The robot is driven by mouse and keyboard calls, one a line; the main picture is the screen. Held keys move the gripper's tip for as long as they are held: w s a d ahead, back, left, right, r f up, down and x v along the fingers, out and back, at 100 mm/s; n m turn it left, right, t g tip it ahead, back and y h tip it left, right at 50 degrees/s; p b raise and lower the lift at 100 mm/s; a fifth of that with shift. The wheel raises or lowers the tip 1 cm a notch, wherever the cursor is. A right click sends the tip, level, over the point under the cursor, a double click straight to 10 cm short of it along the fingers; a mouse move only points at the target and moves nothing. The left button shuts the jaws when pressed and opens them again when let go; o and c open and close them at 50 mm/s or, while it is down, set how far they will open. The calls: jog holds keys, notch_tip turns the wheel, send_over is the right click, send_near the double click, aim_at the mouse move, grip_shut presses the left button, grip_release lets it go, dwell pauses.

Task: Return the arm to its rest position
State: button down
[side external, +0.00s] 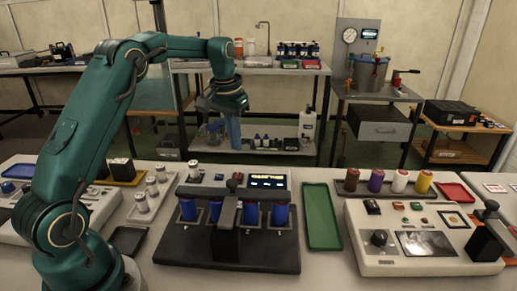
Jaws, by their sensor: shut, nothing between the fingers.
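My green arm rises from the lower left and reaches over to the right in the side external view. My gripper (226,103) hangs from its end, high above the bench (325,268) and over the back of the black rack (175,250). Part of the cylinders is hidden behind that post.
A green tray (322,217) lies right of the rack. Further right, a white console (372,262) stands before brown, purple, white and yellow cylinders. Small white-capped jars (141,202) stand left of the rack. A red tray (455,193) lies at the right. Air around the gripper looks clear.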

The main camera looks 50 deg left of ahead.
jog(key=s+d+r+m+t, duration=0.2)
jog(key=s+d+r, duration=0.2)
jog(key=d+r, duration=0.5)
jog(key=s+d+r+t, duration=0.2)
jog(key=s+d+r, duration=0.15)
jog(key=s, duration=0.45)
jog(key=s+d+f+m, duration=0.1)
jog(key=s+d+f, duration=0.2)
jog(key=s+f, duration=0.5)
jog(key=shift+s+f, duration=0.15)
jog(key=shift+s, duration=0.75)
